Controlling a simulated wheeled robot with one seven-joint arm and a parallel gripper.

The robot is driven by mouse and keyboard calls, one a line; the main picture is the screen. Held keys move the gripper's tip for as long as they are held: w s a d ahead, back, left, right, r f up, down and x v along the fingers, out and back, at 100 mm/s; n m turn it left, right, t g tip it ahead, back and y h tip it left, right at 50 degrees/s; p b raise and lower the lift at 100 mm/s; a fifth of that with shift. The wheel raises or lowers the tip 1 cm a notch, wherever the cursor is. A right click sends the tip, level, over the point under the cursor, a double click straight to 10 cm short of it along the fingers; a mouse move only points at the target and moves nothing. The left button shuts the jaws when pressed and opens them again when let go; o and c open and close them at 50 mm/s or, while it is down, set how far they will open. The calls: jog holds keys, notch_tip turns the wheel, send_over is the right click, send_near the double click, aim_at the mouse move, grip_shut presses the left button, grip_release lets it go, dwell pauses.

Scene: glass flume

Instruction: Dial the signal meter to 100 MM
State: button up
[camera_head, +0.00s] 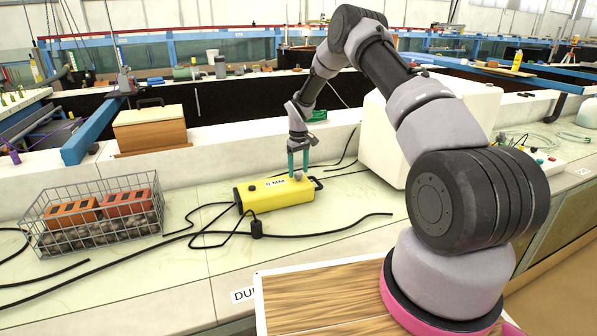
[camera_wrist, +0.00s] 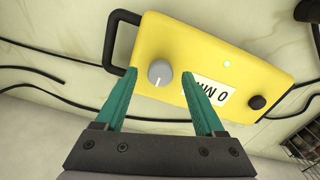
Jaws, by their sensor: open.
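The signal meter (camera_head: 262,198) is a yellow box on the pale worktop, with a black handle at its right end in the head view. Its label (camera_head: 276,182) reads "0 MM"; the label (camera_wrist: 212,91) shows upside down in the wrist view. A grey dial knob (camera_wrist: 160,73) with a white pointer line stands on the meter's face (camera_wrist: 190,50). My gripper (camera_wrist: 164,68) has two teal fingers, open, one on each side of the knob with gaps between. In the head view my gripper (camera_head: 298,166) points down over the meter's right part. Whether the fingertips reach the knob's height is unclear.
Black cables (camera_head: 190,235) run across the worktop. A wire basket (camera_head: 95,222) with orange bricks stands at left, a white box (camera_head: 385,130) at right.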

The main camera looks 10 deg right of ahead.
jog(key=shift+f, duration=0.45)
grip_shut()
